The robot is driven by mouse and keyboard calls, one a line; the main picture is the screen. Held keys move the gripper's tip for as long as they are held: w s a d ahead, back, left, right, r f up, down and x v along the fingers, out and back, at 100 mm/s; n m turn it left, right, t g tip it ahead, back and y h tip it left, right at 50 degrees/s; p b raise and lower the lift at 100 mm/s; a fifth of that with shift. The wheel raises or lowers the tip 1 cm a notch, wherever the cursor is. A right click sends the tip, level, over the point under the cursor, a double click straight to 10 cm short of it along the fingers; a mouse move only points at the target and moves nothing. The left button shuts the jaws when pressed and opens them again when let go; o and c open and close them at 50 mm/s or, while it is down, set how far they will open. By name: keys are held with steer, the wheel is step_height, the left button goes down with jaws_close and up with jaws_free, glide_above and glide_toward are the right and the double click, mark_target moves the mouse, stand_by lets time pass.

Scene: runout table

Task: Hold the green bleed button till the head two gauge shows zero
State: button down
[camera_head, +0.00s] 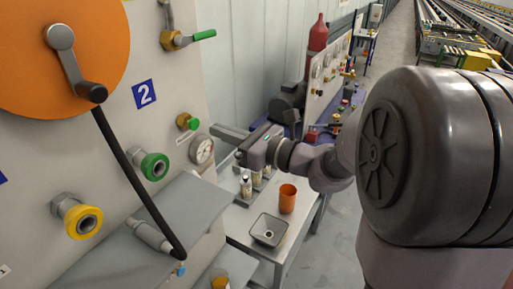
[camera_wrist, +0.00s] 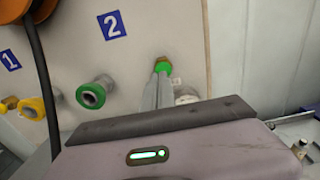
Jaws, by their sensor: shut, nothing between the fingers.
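The green bleed button (camera_head: 193,124) sits in a brass collar on the pale panel, right of the blue number 2 plate (camera_head: 144,94). The head two gauge (camera_head: 202,150) is just below it; its needle is too small to read. My gripper (camera_head: 214,130) is shut and empty, its fingers pointing at the panel. In the head view a small gap shows between fingertips and button. In the wrist view the fingertips (camera_wrist: 161,72) overlap the lower edge of the button (camera_wrist: 164,63). The gauge (camera_wrist: 187,98) is partly hidden there behind my gripper.
A green-ringed coupling (camera_head: 154,166) and a yellow-ringed one (camera_head: 80,218) jut from the panel. A black hose (camera_head: 140,185) hangs from the orange disc (camera_head: 70,50). Below my arm a table (camera_head: 240,217) holds an orange cup (camera_head: 288,198), a square tray (camera_head: 268,230) and small bottles.

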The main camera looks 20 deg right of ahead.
steer(key=shift+b+v, duration=0.8)
steer(key=shift+v, duration=3.25)
steer(key=s+a+f+n+g, duration=0.2)
steer(key=s+a+n+g, duration=0.15)
steer(key=a, duration=0.25)
steer(key=s+a+f+n+g, duration=0.2)
steer(key=a+f+n+g, duration=0.15)
steer(key=a+n, duration=0.2)
steer(key=s+a+f+n+g+h, duration=0.3)
steer(key=s+f+n+h, duration=0.15)
steer(key=s+n, duration=0.4)
steer(key=s+d+r+n+t+h, duration=0.2)
steer(key=d+n+t+h, duration=0.15)
steer(key=n, duration=0.45)
step_height(320, 180, down, 36)
steer(key=s+d+m+g+b, duration=0.1)
steer(key=g+b, duration=0.1)
steer(key=b, duration=3.1)
steer(key=shift+s+h, duration=0.3)
steer(key=shift+s, duration=0.05)
